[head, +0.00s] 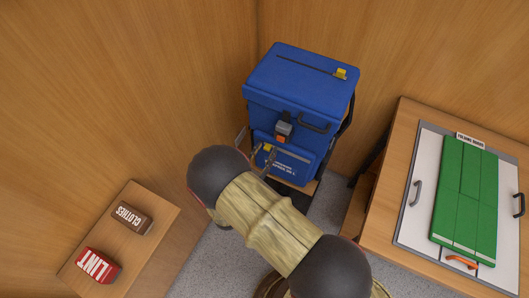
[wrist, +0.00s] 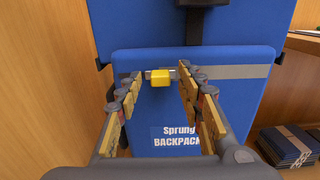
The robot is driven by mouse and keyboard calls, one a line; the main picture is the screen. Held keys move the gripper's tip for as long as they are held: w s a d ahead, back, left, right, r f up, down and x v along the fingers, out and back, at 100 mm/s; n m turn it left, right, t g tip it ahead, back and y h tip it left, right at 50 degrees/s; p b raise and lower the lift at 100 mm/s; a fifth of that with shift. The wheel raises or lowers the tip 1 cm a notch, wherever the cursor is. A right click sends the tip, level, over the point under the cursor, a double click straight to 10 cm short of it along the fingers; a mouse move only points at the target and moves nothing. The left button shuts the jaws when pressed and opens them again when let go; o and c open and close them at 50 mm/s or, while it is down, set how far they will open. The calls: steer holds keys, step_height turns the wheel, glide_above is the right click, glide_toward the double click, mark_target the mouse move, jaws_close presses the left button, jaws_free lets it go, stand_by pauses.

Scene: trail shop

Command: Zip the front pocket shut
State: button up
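The blue backpack (head: 300,105) stands upright against the back corner. Its front pocket (head: 287,158) faces me and also fills the middle of the wrist view (wrist: 240,110). The pocket's yellow zip pull (wrist: 158,78) sits at the left part of a grey zip strip (wrist: 235,72) along the pocket's upper edge. My gripper (wrist: 160,90) is open, with one finger on each side of the yellow pull and apart from it. In the head view my arm partly covers the pocket's left side, and the yellow pull (head: 268,147) shows by the fingers.
A second yellow pull (head: 341,73) sits on the backpack's top. A buckle (head: 283,130) hangs above the pocket. A table with a green folding board (head: 465,195) stands at right. A low wooden stand with a LINT box (head: 97,265) and a CLOTHES box (head: 132,217) is at left. Wooden walls close in behind.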

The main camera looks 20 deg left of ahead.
steer(key=shift+c, duration=1)
steer(key=c, duration=0.7)
jaws_close()
